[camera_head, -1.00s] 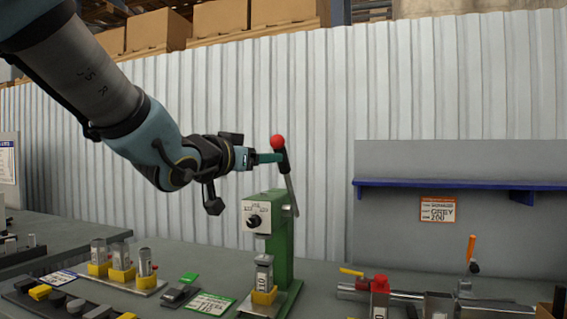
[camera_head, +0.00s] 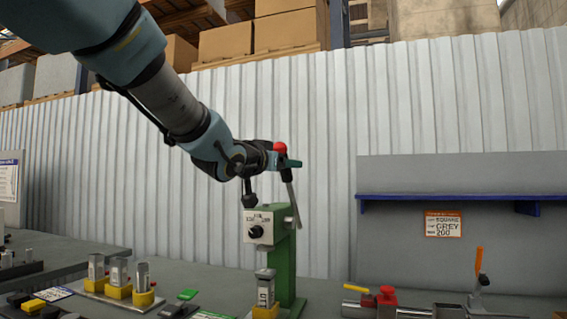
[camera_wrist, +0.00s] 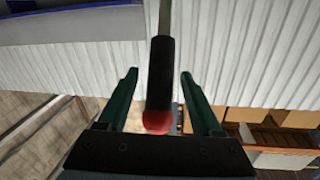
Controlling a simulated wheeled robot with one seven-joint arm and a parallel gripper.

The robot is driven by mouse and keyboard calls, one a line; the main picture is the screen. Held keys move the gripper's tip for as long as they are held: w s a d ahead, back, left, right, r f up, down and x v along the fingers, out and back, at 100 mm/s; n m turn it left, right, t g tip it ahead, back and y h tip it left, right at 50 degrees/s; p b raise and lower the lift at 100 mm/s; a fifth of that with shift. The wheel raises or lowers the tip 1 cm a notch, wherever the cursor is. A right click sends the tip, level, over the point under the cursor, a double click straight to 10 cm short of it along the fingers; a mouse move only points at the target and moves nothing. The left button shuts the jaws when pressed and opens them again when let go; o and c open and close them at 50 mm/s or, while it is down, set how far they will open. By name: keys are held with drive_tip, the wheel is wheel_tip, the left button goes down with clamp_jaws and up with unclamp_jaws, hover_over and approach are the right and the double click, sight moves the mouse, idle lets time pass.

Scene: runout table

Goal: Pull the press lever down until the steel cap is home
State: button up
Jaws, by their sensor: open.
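The green press (camera_head: 285,262) stands on the bench in the head view. Its lever (camera_head: 292,200) points up, with a black grip and a red ball end (camera_head: 280,147). My gripper (camera_head: 290,162) is at the top of the lever. In the wrist view, my gripper (camera_wrist: 160,85) is open, with one green finger on each side of the black grip (camera_wrist: 160,75) and a gap on both sides. The red ball (camera_wrist: 156,122) is near the palm. A grey piece (camera_head: 265,285) stands in a yellow holder under the press head. I cannot make out the steel cap's seating.
Several metal pieces in yellow holders (camera_head: 117,292) stand on the bench left of the press. To the right are a red-topped item (camera_head: 387,296) and an orange-handled clamp (camera_head: 479,262). A blue shelf edge (camera_head: 450,198) runs along the right panel.

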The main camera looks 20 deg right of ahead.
drive_tip(key=shift+w+d, duration=0.15)
clamp_jaws()
idle(0.5)
idle(0.9)
